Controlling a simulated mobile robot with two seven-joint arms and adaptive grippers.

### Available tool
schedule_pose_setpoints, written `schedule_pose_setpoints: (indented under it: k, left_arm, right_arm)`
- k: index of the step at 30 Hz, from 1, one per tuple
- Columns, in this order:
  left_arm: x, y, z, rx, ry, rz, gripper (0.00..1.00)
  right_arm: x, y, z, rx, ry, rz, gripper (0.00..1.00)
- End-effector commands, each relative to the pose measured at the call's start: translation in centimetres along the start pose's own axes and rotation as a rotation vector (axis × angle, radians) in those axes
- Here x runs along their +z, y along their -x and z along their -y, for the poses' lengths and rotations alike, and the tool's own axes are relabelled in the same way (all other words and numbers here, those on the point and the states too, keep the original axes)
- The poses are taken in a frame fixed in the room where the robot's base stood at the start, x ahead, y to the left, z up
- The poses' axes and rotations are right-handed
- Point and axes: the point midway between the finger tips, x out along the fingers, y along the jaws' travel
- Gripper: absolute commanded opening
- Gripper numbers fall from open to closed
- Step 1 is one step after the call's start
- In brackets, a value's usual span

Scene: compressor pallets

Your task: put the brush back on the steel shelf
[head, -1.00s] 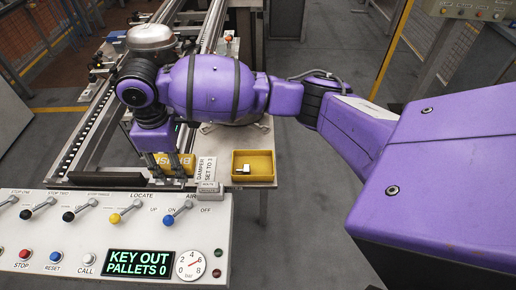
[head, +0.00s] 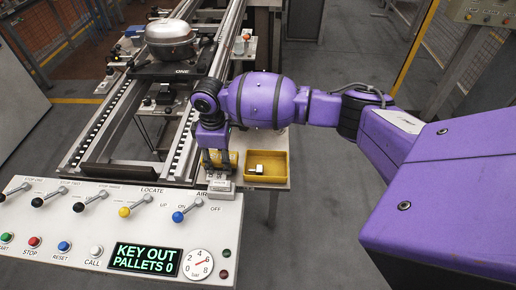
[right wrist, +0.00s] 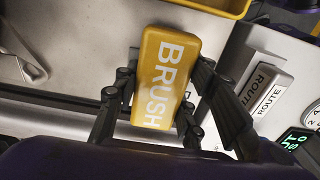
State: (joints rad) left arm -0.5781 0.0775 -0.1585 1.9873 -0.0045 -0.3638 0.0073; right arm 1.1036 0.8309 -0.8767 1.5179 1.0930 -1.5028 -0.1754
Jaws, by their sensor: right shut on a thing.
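My right gripper (head: 214,168) is shut on the yellow brush (head: 232,158), over the left part of the steel shelf (head: 272,141). In the right wrist view, the brush (right wrist: 166,75) is a rounded yellow block marked BRUSH in white, with the fingers of my right gripper (right wrist: 160,98) along its two sides. The pale shelf surface (right wrist: 85,45) shows below and beside it. I cannot tell whether the brush touches the shelf. My left gripper is not in view.
A yellow tray (head: 283,164) with a small white and black part sits on the shelf, just right of the gripper. The control panel (head: 60,245) with levers lies in front. A ROUTE label block (right wrist: 268,98) is close to the gripper. A compressor (head: 172,37) stands on the rails behind.

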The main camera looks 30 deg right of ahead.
Motion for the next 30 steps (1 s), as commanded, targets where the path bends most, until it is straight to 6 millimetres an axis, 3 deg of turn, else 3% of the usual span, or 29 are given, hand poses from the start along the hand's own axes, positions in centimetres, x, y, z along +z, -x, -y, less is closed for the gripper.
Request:
schedule_pose_setpoints:
  k: [11, 12, 16, 26, 30]
  left_arm:
    - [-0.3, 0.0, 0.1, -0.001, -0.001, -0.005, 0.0]
    - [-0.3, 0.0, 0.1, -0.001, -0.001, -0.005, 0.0]
    - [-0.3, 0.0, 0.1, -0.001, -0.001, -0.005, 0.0]
    - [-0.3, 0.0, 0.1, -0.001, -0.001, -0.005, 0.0]
    - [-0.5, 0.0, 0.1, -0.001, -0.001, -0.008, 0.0]
  right_arm:
    - [-0.2, -0.2, -0.1, 0.004, 0.0, -0.004, 0.09]
    - [-0.2, -0.2, -0.2, 0.004, 0.0, -0.004, 0.42]
    - [-0.2, -0.2, -0.2, 0.004, 0.0, -0.004, 0.57]
    - [-0.2, 0.1, -0.2, 0.005, 0.001, -0.004, 0.57]
    - [-0.2, 1.8, -0.2, 0.008, 0.002, -0.006, 0.57]
